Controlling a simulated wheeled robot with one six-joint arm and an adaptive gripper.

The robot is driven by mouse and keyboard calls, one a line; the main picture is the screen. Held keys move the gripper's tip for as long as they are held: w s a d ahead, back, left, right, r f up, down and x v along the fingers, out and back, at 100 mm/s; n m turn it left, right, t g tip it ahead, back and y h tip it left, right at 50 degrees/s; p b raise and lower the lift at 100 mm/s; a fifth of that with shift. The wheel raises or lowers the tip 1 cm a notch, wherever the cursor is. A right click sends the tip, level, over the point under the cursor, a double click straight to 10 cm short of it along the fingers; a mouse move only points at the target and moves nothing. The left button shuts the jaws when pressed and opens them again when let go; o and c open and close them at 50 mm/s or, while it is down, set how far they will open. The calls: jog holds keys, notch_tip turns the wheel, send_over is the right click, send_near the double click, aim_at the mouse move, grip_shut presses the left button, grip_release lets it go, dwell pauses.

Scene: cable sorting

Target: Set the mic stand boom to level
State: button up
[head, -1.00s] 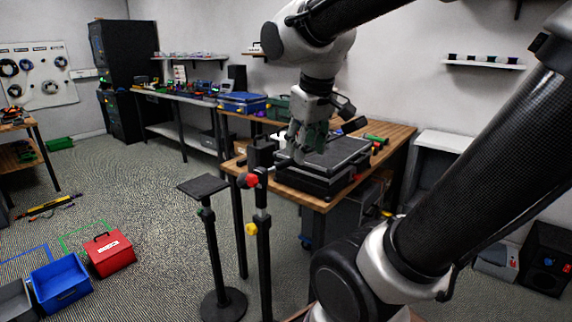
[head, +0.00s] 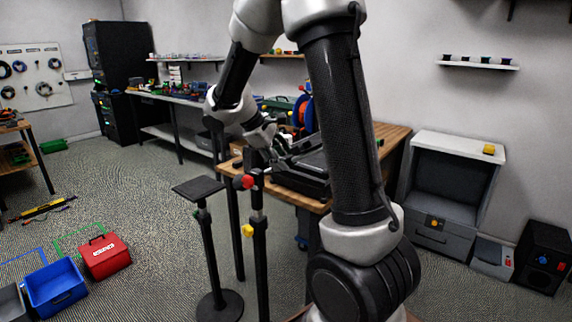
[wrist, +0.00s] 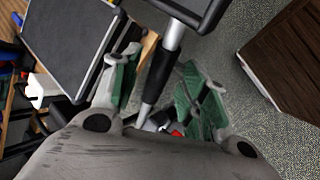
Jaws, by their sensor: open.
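The mic stand (head: 260,225) is a black upright post with a red knob (head: 243,182) and a yellow knob (head: 248,230), in front of the workbench. In the wrist view its boom (wrist: 169,58), a silver and black rod, runs between my fingers towards a black frame (wrist: 212,12) at the top. My gripper (wrist: 163,88) is open, with a green-padded finger on each side of the rod; I cannot tell if either touches it. A bit of red (wrist: 177,133) shows below the rod. In the head view my gripper (head: 280,145) is beside the stand's top, and the boom's angle is mostly hidden.
The wooden workbench (head: 395,140) with black cases (head: 300,180) is right behind the stand. A black stand with a flat top (head: 199,188) is close on the left. A blue bin (head: 56,285) and red box (head: 104,257) lie on the floor at left.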

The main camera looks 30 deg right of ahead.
aim_at(286, 160)
jog(key=shift+x, duration=1.6)
grip_shut()
